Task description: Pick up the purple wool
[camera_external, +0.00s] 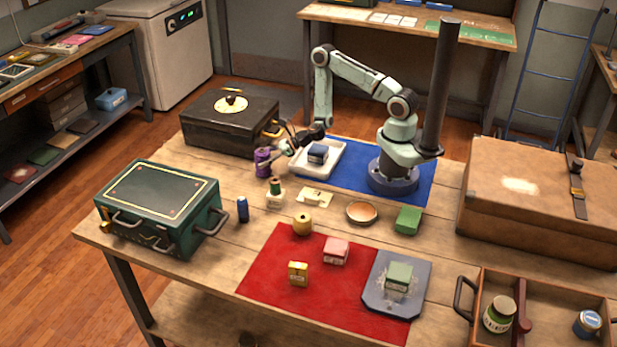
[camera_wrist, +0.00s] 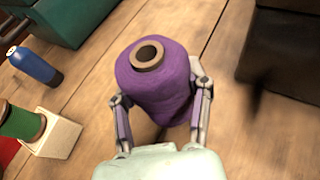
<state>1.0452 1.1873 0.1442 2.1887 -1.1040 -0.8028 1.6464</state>
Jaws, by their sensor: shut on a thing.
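The purple wool (camera_external: 263,162) is a spool of purple yarn near the dark chest on the left half of the table. In the wrist view the purple wool (camera_wrist: 160,85) stands roughly upright with its brown core ring facing the camera. My gripper (camera_wrist: 160,105) has one finger on each side of the wool and is shut on it. In the external view my gripper (camera_external: 276,158) reaches the wool from the right. I cannot tell whether the wool's base touches the table.
A dark chest (camera_external: 230,122) stands behind the wool and a green case (camera_external: 163,195) to its left. A green spool (camera_external: 275,187) on a pale block and a blue bottle (camera_external: 242,209) are in front. A white tray (camera_external: 325,168) with a dark box lies to the right.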

